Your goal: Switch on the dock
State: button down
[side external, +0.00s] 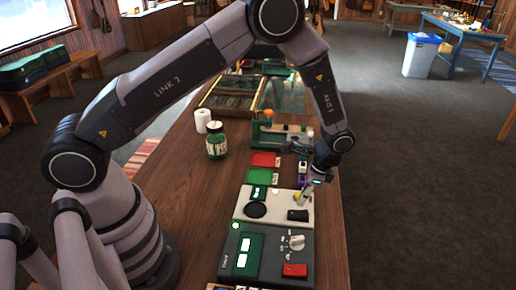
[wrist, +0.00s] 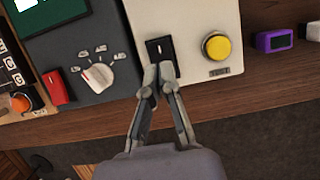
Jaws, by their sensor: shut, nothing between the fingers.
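A cream box (side external: 278,197), likely the dock, lies on the bench with a round black pad (side external: 256,210), a black rocker switch (side external: 298,215) and a yellow button. In the side view my gripper (side external: 305,195) is low over the box's right part, partly covering the yellow button.
A dark grey box (side external: 265,272) adjoins the cream one, with a white knob (side external: 293,242), a red rocker switch (side external: 294,271) and a green panel (side external: 243,252). A green light (side external: 235,225) glows near its corner. Red (side external: 264,159) and green (side external: 258,176) pads and a jar (side external: 216,141) stand farther back.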

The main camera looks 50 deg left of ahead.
notch_tip(320, 180, up, 11)
jog(key=shift+f, duration=0.2)
notch_tip(320, 180, up, 9)
jog(key=n+t, duration=0.1)
jog(key=n, duration=0.1)
send_over(300, 214)
jog(key=s+a, duration=0.2)
jog(key=a, duration=0.1)
jog(key=s+a+r+n+t+h, duration=0.25)
jog(key=s+a+r, duration=0.35)
jog(key=r, duration=0.4)
jog(key=s+a+r+n+t, duration=0.1)
jog(key=s+r+n+t, duration=0.1)
jog(key=s, duration=0.6)
jog(key=s+a+r+n+t, duration=0.1)
jog(key=s+n+t, duration=0.1)
jog(key=s, duration=0.6)
jog(key=shift+s+a+r, duration=0.25)
jog(key=shift+r, duration=0.15)
